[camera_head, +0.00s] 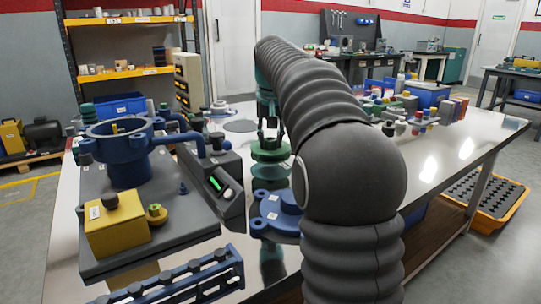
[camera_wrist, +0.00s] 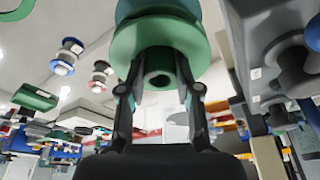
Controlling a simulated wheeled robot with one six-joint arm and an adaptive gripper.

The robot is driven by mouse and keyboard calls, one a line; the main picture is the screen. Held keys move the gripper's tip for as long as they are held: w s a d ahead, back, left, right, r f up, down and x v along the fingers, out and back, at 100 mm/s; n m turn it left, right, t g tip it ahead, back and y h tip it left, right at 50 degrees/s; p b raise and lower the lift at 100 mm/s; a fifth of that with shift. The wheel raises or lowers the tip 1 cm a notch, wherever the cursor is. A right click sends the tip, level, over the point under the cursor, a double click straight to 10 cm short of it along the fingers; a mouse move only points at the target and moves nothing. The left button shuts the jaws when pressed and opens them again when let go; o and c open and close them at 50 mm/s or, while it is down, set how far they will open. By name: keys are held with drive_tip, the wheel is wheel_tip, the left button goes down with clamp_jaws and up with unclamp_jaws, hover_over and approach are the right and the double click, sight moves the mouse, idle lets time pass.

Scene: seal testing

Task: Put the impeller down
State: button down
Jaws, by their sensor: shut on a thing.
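The impeller (camera_head: 270,153), a green disc with a teal flared part below it, hangs upright from my gripper (camera_head: 270,137). In the wrist view the impeller (camera_wrist: 145,38) fills the top middle, and both fingers of my gripper (camera_wrist: 160,88) are closed on its hub. In the head view it is above the bright worktable (camera_head: 455,150), just behind a blue flanged part (camera_head: 278,210). I cannot tell how large the gap is below the impeller. My arm hides the table to its right.
A test rig with a blue cylindrical housing (camera_head: 122,160) and a yellow block (camera_head: 116,226) stands at left. A dark box with a green display (camera_head: 215,184) is close left of the impeller. A blue slotted rail (camera_head: 185,282) lies in front. Several small parts stand behind my arm.

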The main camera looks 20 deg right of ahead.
sight(271, 168)
drive_tip(key=shift+f+b, duration=0.4)
drive_tip(key=shift+f, duration=1.5)
drive_tip(key=shift+f, duration=0.1)
drive_tip(key=c, duration=0.8)
unclamp_jaws()
drive_tip(key=p+v, duration=0.2)
drive_tip(key=v, duration=1)
drive_tip(key=shift+s, duration=0.1)
